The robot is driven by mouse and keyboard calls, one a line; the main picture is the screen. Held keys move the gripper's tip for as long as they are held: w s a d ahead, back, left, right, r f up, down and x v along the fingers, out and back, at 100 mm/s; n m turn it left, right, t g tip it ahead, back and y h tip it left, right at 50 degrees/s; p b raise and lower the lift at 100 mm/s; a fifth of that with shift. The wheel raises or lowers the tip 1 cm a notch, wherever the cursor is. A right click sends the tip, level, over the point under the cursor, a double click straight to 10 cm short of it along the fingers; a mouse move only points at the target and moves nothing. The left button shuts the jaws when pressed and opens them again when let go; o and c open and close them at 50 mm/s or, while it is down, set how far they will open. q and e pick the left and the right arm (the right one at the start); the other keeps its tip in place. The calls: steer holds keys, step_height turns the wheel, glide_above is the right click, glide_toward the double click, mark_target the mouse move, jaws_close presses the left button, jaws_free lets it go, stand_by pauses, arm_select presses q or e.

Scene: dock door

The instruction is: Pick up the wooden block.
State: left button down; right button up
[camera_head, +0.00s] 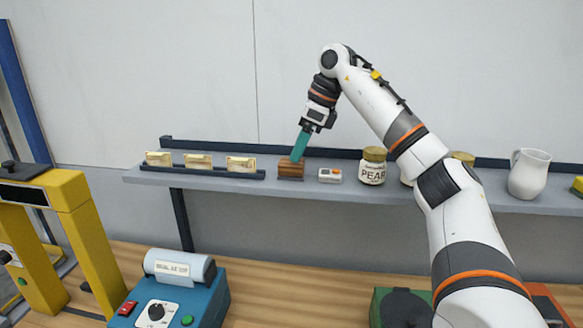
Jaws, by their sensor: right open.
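The wooden block (290,170) is a small brown block on the grey wall shelf, left of the shelf's middle. My right gripper (297,157) reaches down to it from above with teal fingers, tilted slightly. Its fingertips are at the top of the block. The fingers overlap in this view, so I cannot see whether they lie on both sides of it or touch it. The right gripper is open. My left gripper is not in view.
A small white device (330,175) stands close to the block's right. A jar labelled PEAR (372,167) and a white jug (528,174) stand farther right. A dark tray (215,172) with three cream blocks lies to the left. A blue machine (196,303) stands on the wooden bench below.

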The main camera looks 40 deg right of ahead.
mark_target(291, 169)
steer(key=shift+w+a+f+p, duration=0.15)
steer(key=shift+f+p, duration=0.15)
steer(key=shift+f, duration=0.15)
steer(key=p+x, duration=0.1)
steer(key=x, duration=0.2)
steer(key=shift+w+a+f+p, duration=0.1)
steer(key=shift+f+p, duration=0.1)
steer(key=shift+p, duration=0.1)
steer(key=shift+w+f, duration=0.1)
steer(key=shift+f, duration=0.2)
steer(key=shift+c, duration=0.5)
steer(key=c, duration=0.9)
steer(key=shift+c, duration=0.2)
